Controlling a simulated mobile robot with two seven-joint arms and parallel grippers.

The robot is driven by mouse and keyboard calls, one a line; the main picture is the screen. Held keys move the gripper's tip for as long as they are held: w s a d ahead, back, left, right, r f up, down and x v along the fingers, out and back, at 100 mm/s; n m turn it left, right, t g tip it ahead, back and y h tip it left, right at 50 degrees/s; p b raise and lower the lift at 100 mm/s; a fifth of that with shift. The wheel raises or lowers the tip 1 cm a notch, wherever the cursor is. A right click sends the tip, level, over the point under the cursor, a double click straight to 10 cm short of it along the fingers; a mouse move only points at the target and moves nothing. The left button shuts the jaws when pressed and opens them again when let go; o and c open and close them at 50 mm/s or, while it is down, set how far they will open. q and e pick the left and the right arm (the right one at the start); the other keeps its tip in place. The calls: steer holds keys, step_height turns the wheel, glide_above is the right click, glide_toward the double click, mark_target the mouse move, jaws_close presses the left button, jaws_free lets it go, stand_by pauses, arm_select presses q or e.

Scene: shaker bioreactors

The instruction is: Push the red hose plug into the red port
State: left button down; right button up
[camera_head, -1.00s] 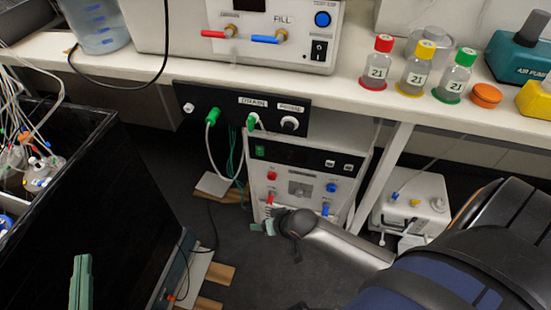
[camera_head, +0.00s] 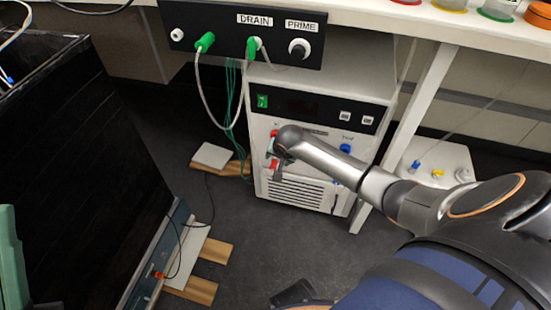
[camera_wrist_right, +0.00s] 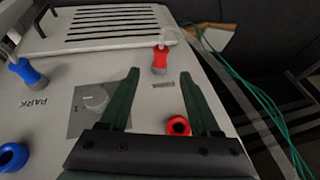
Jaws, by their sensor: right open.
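The red hose plug (camera_wrist_right: 160,58) stands in the panel on the vent side, with a thin hose at its end. The red port (camera_wrist_right: 178,125) is an empty red ring in the right wrist view. In the head view the port (camera_head: 274,132) is above the plug (camera_head: 275,164), both partly covered by my right gripper (camera_head: 277,154). In the right wrist view my right gripper (camera_wrist_right: 160,74) is open, its dark green fingers on both sides of the plug's line. The plug is just beyond the fingertips, not gripped. One teal finger of my left gripper (camera_head: 10,260) shows at the left edge.
A blue plug (camera_wrist_right: 27,71) and blue port (camera_wrist_right: 12,157) are on the same panel, beside a grey knob plate (camera_wrist_right: 95,105). Green-plugged hoses hang from the drain panel (camera_head: 224,46) above. A black tank (camera_head: 80,170) stands at left; the floor between is mostly clear.

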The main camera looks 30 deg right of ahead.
mark_target(273, 168)
arm_select(q)
step_height(273, 168, down, 6)
steer(key=b, duration=0.4)
steer(key=shift+w+d+m+g, duration=0.15)
steer(key=shift+d+m+g, duration=0.15)
steer(key=shift+d, duration=0.05)
arm_select(e)
steer(key=x, duration=0.7)
steer(key=shift+f, duration=0.2)
jaws_close()
arm_select(q)
steer(key=shift+r, duration=0.15)
steer(key=shift+r+p, duration=0.7)
steer(key=shift+p, duration=0.1)
arm_select(e)
steer(key=shift+s+a, duration=0.4)
steer(key=shift+a, duration=0.1)
arm_select(q)
steer(key=shift+r, duration=0.1)
arm_select(e)
steer(key=shift+a, duration=0.1)
arm_select(q)
steer(key=shift+r+p, duration=0.75)
steer(key=shift+p, duration=0.05)
arm_select(e)
steer(key=shift+s+a, duration=0.45)
steer(key=shift+s+a, duration=0.1)
